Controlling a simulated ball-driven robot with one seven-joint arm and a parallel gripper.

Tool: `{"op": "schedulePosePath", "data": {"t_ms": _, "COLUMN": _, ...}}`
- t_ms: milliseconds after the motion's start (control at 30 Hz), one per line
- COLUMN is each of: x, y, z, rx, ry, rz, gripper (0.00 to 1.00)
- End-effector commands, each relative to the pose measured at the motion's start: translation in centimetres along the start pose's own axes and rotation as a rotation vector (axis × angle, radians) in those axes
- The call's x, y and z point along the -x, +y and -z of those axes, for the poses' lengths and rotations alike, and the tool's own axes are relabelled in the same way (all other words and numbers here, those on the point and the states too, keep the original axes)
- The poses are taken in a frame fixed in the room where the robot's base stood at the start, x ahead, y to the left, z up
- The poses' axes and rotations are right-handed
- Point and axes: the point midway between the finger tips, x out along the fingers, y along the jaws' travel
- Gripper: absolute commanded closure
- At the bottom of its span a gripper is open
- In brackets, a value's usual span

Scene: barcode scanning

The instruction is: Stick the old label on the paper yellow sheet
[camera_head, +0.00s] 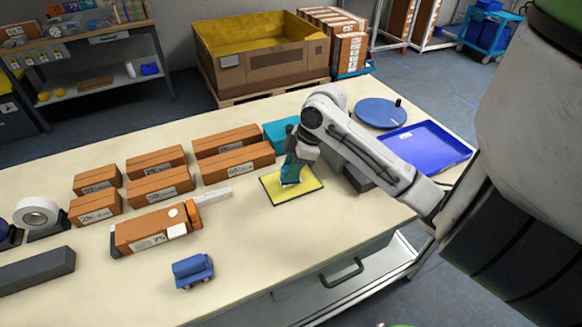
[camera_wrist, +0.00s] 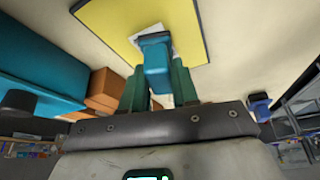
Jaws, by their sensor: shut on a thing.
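The yellow sheet (camera_head: 276,192) lies flat on the table, beneath my gripper (camera_head: 292,166); its yellow surface also fills the top of the wrist view (camera_wrist: 112,17). My gripper's green fingers are shut on a blue blocky tool (camera_wrist: 157,60), which points down at the sheet. A small white label (camera_wrist: 152,29) shows at the tool's tip, over the yellow surface. I cannot tell whether the label is stuck to the sheet or to the tip. The tool's tip partly hides the label.
Several orange-brown boxes (camera_head: 159,188) stand left of the sheet. A larger labelled box (camera_head: 150,232) lies nearer the front. A teal box (camera_head: 276,133) stands behind the sheet. A blue tray (camera_head: 424,146) and a round blue disc (camera_head: 378,112) are at right. The table's front right is clear.

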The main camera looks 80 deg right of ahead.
Motion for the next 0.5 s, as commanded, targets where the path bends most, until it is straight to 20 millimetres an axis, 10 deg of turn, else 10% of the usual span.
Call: {"op": "schedulePosePath", "data": {"t_ms": 500, "x": -0.67, "y": -0.01, "z": -0.28, "rx": 0.000, "ry": 0.000, "rz": 0.000, "gripper": 1.00}}
